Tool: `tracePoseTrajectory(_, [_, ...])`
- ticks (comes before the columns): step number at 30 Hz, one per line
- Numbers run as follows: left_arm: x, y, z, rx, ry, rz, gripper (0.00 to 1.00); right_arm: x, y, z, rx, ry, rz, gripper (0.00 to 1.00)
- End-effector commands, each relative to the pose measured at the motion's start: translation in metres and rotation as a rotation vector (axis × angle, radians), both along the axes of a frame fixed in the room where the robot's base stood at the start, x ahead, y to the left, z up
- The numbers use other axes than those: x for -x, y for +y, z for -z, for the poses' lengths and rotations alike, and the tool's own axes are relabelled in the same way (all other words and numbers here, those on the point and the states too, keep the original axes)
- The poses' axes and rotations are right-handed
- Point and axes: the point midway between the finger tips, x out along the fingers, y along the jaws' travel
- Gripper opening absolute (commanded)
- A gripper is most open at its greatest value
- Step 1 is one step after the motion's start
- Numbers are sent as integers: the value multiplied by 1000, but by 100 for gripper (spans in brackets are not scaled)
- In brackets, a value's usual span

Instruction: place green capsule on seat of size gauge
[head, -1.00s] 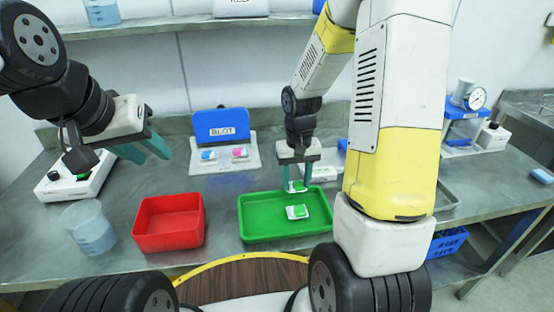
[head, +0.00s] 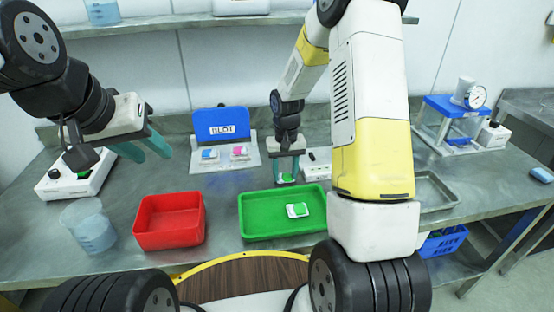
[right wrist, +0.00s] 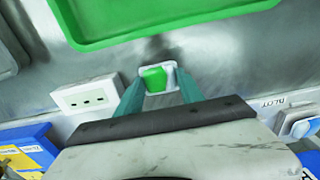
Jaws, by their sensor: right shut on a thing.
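My right gripper (head: 287,175) is shut on a green and white capsule (head: 287,177), held just behind the green tray's back edge. In the right wrist view the capsule (right wrist: 155,79) sits between the fingertips of the gripper (right wrist: 158,88). I cannot tell its exact height over the bench. A dial instrument on a blue-topped stand (head: 452,106) stands at the right; a white block with several small slots (right wrist: 85,97) lies beside the gripper. Which of these is the size gauge I cannot tell for sure. My left gripper (head: 152,150) is open and empty at the left.
The green tray (head: 250,222) holds another green and white capsule (head: 298,210). A red bin (head: 142,225) and a beaker (head: 88,226) stand left. The BLOT stand (head: 222,125) behind holds a blue and a pink piece. A metal tray (head: 440,190) lies right.

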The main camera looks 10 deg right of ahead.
Motion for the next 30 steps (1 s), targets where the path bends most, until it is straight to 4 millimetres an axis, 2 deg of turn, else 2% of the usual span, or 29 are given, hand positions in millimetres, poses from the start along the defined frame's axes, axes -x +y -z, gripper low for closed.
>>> tracePoseTrajectory(5, [0,0,0,0,0,0,36,0,0,4,0,1,0,7])
tracePoseTrajectory(6, [0,0,0,0,0,0,36,0,0,3,0,1,0,52])
tracePoseTrajectory(8, [0,0,0,0,0,0,36,0,0,3,0,1,0,64])
tracePoseTrajectory(9, [0,0,0,0,0,0,36,0,0,3,0,1,0,66])
tracePoseTrajectory(20, [0,0,0,0,0,0,36,0,0,-2,0,-1,0,66])
tracePoseTrajectory(23, [0,0,0,0,0,0,36,-1,0,-14,0,-3,0,66])
tracePoseTrajectory(30, [0,0,0,0,0,0,36,-1,0,-65,0,-5,0,66])
